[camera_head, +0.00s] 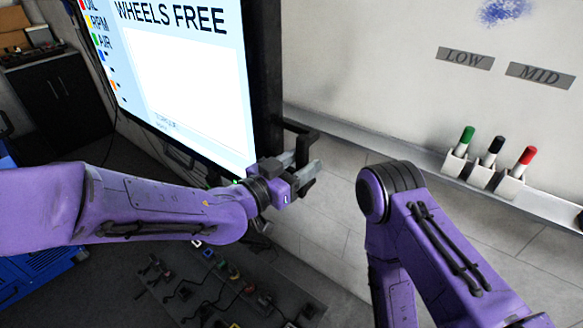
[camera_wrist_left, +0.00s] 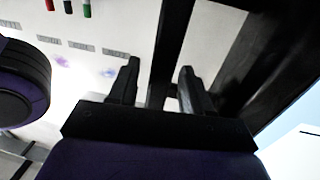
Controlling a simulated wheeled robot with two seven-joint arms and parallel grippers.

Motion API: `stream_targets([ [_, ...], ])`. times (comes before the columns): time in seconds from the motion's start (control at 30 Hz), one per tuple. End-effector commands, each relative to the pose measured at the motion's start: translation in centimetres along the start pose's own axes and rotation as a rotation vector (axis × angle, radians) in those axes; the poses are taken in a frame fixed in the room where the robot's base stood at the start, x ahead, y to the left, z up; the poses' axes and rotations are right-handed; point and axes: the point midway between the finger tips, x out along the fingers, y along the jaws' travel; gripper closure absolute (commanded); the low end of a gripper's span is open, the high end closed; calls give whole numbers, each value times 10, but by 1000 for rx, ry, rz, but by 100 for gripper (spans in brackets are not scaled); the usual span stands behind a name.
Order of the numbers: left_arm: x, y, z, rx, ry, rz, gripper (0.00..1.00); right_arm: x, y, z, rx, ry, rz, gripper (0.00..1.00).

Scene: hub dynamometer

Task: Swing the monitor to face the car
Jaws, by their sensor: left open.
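The monitor (camera_head: 185,75) is large, with a lit screen reading "WHEELS FREE" and a thick black edge, at the upper left of the head view. A corner of its bright screen shows in the left wrist view (camera_wrist_left: 295,150). A black handle-like bar (camera_head: 301,130) juts from its right edge. My left gripper (camera_head: 303,166) is open at this bar. In the left wrist view a dark bar (camera_wrist_left: 170,50) runs between the spread fingers (camera_wrist_left: 158,70); I cannot tell whether they touch it. My right gripper is out of view. No car shows.
A whiteboard (camera_head: 370,60) with LOW and MID labels fills the back right. Green, black and red markers (camera_head: 488,151) stand in holders on its ledge. A dark cabinet (camera_head: 58,100) stands at far left. A dark panel with several small colored parts (camera_head: 215,285) lies below my left arm.

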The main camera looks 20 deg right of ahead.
Motion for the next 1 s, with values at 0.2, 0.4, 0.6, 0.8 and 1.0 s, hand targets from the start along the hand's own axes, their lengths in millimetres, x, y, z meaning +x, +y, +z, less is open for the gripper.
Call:
stream_targets([
  [0.2,-48,-1,4,-2,4,-4,51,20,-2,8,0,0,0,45],
  [0.4,-89,-1,2,0,3,-4,51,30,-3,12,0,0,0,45],
  [0.6,-102,-1,0,-1,2,-2,51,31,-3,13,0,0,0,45],
  [0.8,-102,-1,0,-1,2,-2,51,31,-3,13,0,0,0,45],
  [1.0,-102,-3,-2,-25,11,-13,51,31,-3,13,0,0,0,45],
])
